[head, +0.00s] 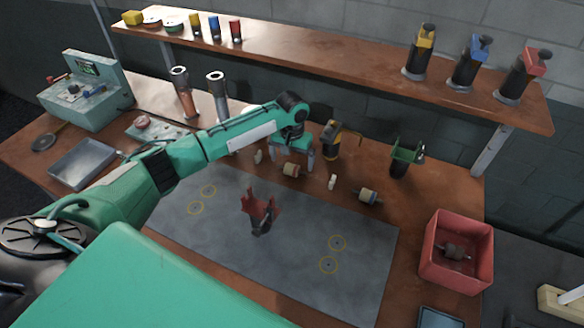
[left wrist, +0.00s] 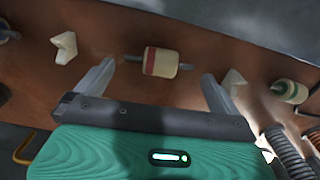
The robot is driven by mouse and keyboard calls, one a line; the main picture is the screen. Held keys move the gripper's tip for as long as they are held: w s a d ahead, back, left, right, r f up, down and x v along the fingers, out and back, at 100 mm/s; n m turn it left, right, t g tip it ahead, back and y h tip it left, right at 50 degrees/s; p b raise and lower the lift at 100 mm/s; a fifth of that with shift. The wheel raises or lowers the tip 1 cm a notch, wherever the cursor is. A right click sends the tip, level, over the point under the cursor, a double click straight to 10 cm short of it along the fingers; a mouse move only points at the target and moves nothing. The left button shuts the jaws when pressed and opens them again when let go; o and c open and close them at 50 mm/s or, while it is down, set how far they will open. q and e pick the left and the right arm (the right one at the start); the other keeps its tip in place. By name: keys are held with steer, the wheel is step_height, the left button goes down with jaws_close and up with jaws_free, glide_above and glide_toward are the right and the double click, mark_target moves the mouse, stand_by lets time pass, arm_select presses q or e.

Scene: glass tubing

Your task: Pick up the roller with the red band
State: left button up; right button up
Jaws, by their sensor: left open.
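The roller with the red band (left wrist: 162,62) is cream with a thin metal axle at its ends. It lies on the brown bench behind the grey mat; in the head view it shows just below my left gripper (head: 292,160). In the left wrist view my left gripper (left wrist: 155,82) is open, with the roller just beyond and between its two fingers. Nothing is held. A roller with a green band (left wrist: 290,91) lies at the right of that view. Another roller (head: 368,197) lies to the right in the head view. My right gripper is not in view.
Small cream blocks (head: 332,182) (left wrist: 65,47) stand between the rollers. A red forked stand (head: 260,212) is on the grey mat (head: 300,270). A red bin (head: 433,275) holds a dark roller at the right. A yellow-and-black tool (head: 331,142) and a green holder (head: 404,158) stand behind.

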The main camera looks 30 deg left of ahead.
mark_target(291, 167)
arm_select(q)
step_height(291, 167, down, 2)
steer(key=shift+f, duration=0.2)
steer(key=shift+s+f, duration=0.1)
steer(key=shift+f, duration=0.25)
steer(key=shift+c, duration=0.7)
steer(key=c, duration=0.6)
steer(key=shift+o, duration=0.2)
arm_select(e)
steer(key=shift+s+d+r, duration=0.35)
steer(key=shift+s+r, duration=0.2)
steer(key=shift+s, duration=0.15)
